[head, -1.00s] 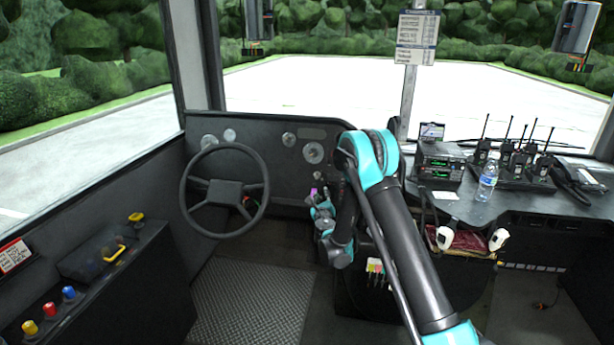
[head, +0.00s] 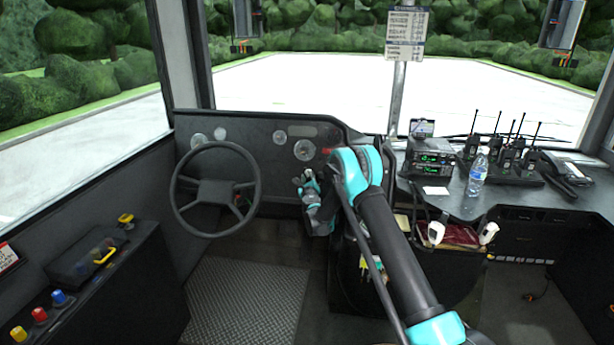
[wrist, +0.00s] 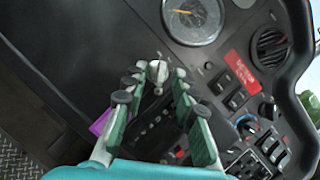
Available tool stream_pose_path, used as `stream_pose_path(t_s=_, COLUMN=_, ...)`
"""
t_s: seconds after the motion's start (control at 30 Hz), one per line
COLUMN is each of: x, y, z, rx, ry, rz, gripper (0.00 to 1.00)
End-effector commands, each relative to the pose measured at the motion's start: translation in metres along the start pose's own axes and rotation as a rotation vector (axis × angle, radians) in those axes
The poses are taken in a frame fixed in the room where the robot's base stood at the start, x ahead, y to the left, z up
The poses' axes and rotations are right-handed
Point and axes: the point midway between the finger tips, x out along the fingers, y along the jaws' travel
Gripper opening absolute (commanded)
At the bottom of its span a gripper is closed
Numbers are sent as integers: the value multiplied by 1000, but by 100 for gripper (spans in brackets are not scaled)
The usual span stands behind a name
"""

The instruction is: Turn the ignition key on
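My gripper (wrist: 160,70) is at the dashboard (wrist: 110,50), right of the steering wheel (head: 216,190); in the head view, my gripper (head: 305,180) is partly hidden by my arm. In the wrist view its two fingers look open, one on each side of a small silver, key-like piece (wrist: 157,70) that may be the ignition key. Contact between the fingertips and this piece cannot be made out. A purple piece (wrist: 101,121) shows beside the left finger, partly hidden. The key cannot be picked out in the head view.
A round gauge (wrist: 194,18) and a red label (wrist: 241,72) lie beyond the fingers. Switches and knobs (wrist: 262,135) are close on the right. The side counter (head: 470,202) holds radios and a water bottle (head: 478,172).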

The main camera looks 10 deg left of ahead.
Motion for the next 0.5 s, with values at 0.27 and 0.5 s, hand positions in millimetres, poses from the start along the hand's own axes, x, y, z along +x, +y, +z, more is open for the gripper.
stream_pose_path(t_s=0.27, x=25, y=0, z=0, rx=0, ry=0, rz=0, gripper=27)
stream_pose_path(t_s=0.5, x=27, y=0, z=0, rx=0, ry=0, rz=0, gripper=27)
